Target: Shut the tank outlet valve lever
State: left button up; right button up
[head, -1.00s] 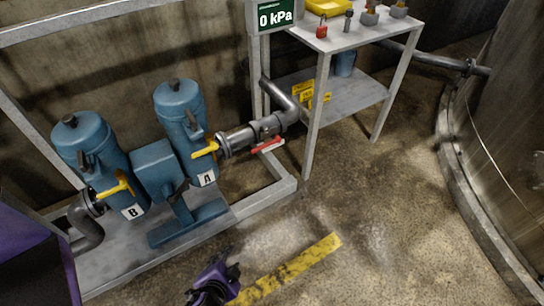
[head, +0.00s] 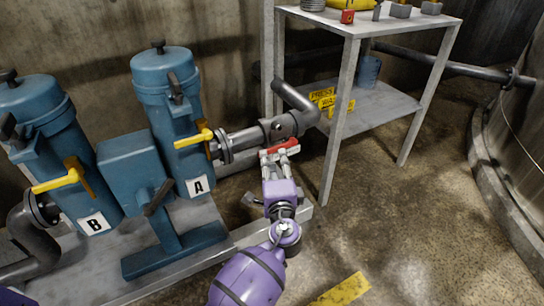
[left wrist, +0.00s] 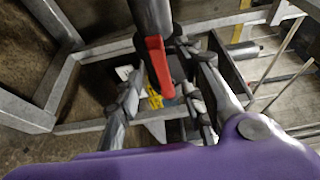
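The red lever (head: 281,149) is on the grey valve body (head: 280,128) in the pipe to the right of unit A. It lies roughly in line with the pipe, on the pipe's near side. My left gripper (head: 278,160) is at the lever, its two fingers reaching up to it. In the left wrist view the red lever (left wrist: 157,62) shows between the spread fingers of my left gripper (left wrist: 168,85). There is a gap between the lever and the left finger; contact on the right side is hard to tell. My right gripper is out of view.
Blue units A (head: 170,115) and B (head: 50,150) with yellow levers (head: 192,139) stand on a grey skid at left. A metal shelf table (head: 380,105) stands just right of the valve. A large tank (head: 520,140) is at far right. Floor between is clear.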

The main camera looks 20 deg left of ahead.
aim_at(271, 152)
pick_arm(q)
jog(key=b+x, duration=0.1)
jog(key=x, duration=0.5)
jog(key=shift+w+a, duration=0.15)
jog(key=shift+w, duration=0.05)
grip_shut()
